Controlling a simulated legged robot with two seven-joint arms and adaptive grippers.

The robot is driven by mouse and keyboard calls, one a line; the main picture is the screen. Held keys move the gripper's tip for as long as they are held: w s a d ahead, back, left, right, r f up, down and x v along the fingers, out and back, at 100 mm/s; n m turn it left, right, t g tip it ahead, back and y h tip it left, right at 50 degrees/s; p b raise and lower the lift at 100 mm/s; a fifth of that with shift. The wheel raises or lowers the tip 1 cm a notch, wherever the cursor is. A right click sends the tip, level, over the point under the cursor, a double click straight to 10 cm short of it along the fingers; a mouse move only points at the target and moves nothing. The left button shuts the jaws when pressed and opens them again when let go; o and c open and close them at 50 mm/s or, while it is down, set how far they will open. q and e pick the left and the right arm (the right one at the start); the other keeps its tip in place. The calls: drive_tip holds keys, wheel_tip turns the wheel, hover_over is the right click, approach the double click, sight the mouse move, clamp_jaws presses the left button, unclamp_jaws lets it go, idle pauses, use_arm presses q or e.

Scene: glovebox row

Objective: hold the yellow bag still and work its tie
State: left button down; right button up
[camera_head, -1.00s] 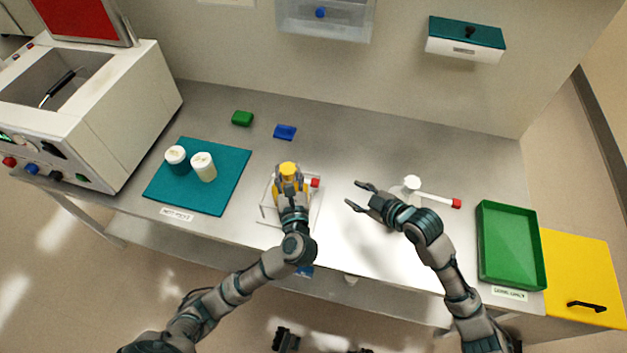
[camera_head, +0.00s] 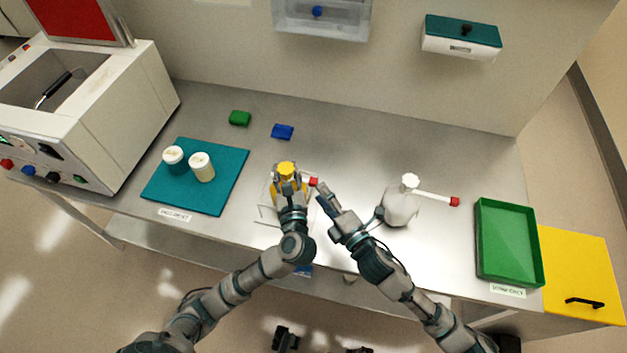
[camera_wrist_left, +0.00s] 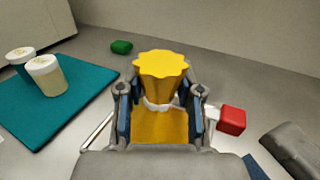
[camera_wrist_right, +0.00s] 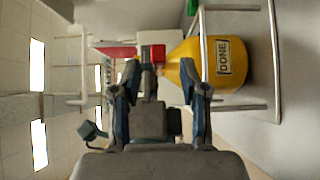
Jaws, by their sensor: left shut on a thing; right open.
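The yellow bag (camera_head: 286,169) stands upright in a thin wire frame (camera_head: 264,213) on the bench. My left gripper (camera_head: 289,184) is shut on it; in the left wrist view its fingers flank the bag's gathered neck (camera_wrist_left: 160,66). A white tie (camera_wrist_left: 160,105) circles the neck and ends at the right in a red tab (camera_wrist_left: 231,120). My right gripper (camera_head: 321,191) is open, close beside the red tab. In the right wrist view the tab (camera_wrist_right: 116,52) lies just beyond the fingertips, and the bag shows a DONE label (camera_wrist_right: 223,57). Whether the right fingers touch the tab is unclear.
A white bottle with a red-tipped spout (camera_head: 400,207) stands just right of my right arm. A teal mat (camera_head: 220,185) with two white-lidded jars is at left. A green tray (camera_head: 508,243) is at right. Green and blue blocks (camera_head: 283,132) lie behind.

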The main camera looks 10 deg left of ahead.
sight(313, 182)
drive_tip(key=x, duration=0.5)
drive_tip(key=shift+w+a, duration=0.1)
drive_tip(key=shift+a, duration=0.1)
clamp_jaws()
drive_tip(key=shift+d, duration=0.1)
